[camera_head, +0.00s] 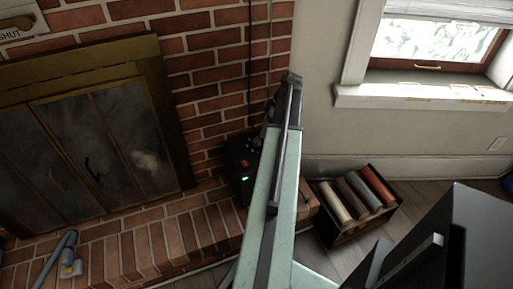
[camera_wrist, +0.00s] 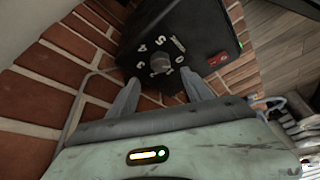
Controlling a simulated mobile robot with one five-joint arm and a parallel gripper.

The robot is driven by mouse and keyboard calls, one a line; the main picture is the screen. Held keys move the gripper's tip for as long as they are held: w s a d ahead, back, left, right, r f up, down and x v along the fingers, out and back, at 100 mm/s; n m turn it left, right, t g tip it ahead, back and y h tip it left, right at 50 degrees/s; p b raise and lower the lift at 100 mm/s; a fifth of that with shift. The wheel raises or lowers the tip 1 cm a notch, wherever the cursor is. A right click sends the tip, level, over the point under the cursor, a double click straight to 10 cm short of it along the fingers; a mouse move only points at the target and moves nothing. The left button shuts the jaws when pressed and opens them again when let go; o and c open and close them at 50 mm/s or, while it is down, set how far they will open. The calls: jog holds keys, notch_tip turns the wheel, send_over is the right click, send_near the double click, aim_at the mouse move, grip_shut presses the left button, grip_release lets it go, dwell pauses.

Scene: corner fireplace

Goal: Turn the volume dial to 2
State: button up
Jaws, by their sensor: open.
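The volume dial (camera_wrist: 160,63) is a round grey knob on the face of a black box, with white numbers around it, in the wrist view. The number the dial points to is too small to tell. The black box (camera_head: 241,160) stands on the brick hearth in the head view, partly hidden by my arm. My gripper (camera_wrist: 160,90) is open. Its two grey fingers are spread to either side, just short of the dial, with nothing between them. I cannot tell whether either finger touches the box.
A red switch (camera_wrist: 218,60) sits on the box, right of the dial. The fireplace doors (camera_head: 95,150) are at the left. A rack of rolls (camera_head: 355,200) stands right of the hearth. A blue-grey tool (camera_head: 68,262) lies on the hearth at lower left.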

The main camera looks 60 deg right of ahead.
aim_at(256, 140)
jog(key=b+x, duration=0.6)
jog(key=x, duration=0.1)
jog(key=shift+s+f+b, duration=0.1)
jog(key=shift+f+b, duration=0.05)
jog(key=shift+b, duration=0.2)
jog(key=shift+w+a+f+b, duration=0.1)
jog(key=shift+w+f+b, duration=0.15)
jog(key=shift+b, duration=0.05)
jog(key=shift+r, duration=0.1)
grip_shut()
jog(key=shift+a, duration=0.15)
